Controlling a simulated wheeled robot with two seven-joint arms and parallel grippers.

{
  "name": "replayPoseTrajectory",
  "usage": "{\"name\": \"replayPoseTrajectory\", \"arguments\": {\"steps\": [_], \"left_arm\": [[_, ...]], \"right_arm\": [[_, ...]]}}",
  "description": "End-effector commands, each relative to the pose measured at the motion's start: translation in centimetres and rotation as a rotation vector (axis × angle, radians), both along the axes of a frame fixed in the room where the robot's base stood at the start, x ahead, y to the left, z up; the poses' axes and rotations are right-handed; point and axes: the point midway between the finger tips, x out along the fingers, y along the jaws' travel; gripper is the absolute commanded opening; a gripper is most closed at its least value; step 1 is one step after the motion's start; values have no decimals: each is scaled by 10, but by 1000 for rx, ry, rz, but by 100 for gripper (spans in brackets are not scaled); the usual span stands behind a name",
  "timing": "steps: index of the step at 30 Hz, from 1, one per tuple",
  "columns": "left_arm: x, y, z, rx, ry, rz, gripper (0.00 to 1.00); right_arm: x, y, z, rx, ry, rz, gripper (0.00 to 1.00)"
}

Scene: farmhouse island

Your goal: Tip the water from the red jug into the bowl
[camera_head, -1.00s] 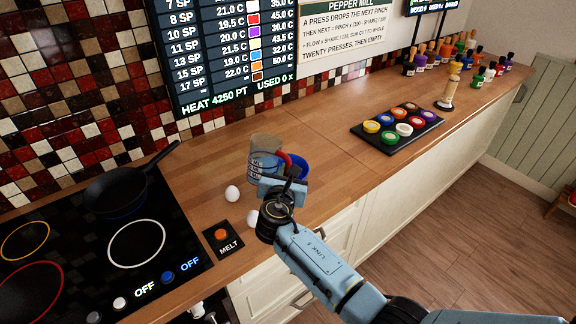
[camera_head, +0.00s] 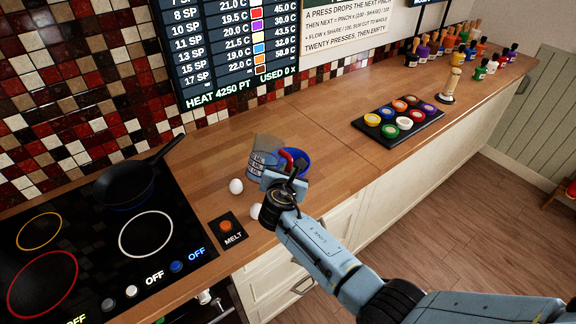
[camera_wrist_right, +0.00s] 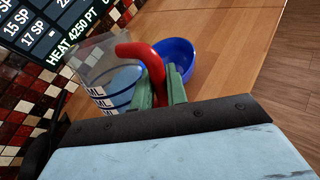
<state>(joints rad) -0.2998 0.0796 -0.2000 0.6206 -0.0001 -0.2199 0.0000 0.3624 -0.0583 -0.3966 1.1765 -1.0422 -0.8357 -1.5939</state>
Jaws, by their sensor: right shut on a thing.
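The jug (camera_head: 257,158) is a clear measuring jug with dark markings and a red handle; it also shows in the wrist view (camera_wrist_right: 102,62). My right gripper (camera_head: 292,172) is shut on the red handle (camera_wrist_right: 137,50), its green fingers (camera_wrist_right: 158,90) on either side of it. Bluish water shows low in the jug. I cannot tell whether the jug touches the counter. The blue bowl (camera_head: 304,157) stands close beside the jug, partly hidden by the handle and gripper. In the wrist view the bowl (camera_wrist_right: 187,53) is behind the fingers, and its visible inside looks empty. My left gripper is out of view.
Two white eggs, one (camera_head: 236,186) clear and one partly behind my gripper, lie near the MELT button (camera_head: 227,227). A black pan (camera_head: 125,185) sits on the hob (camera_head: 95,245) at left. A black tray (camera_head: 428,122) of coloured pots stands at right. Bare counter lies between.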

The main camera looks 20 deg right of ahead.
Motion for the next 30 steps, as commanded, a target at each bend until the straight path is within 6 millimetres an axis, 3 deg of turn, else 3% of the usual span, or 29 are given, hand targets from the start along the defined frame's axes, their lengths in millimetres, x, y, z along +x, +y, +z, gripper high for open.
{"name": "replayPoseTrajectory", "arguments": {"steps": [10, 20, 30], "left_arm": [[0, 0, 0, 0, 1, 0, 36], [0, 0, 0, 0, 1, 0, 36], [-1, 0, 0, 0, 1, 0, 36]], "right_arm": [[0, 2, -17, 82, 45, 0, 0], [-1, 4, -34, 288, 166, 0, 0], [-2, 5, -36, 480, 285, 2, 0]]}}
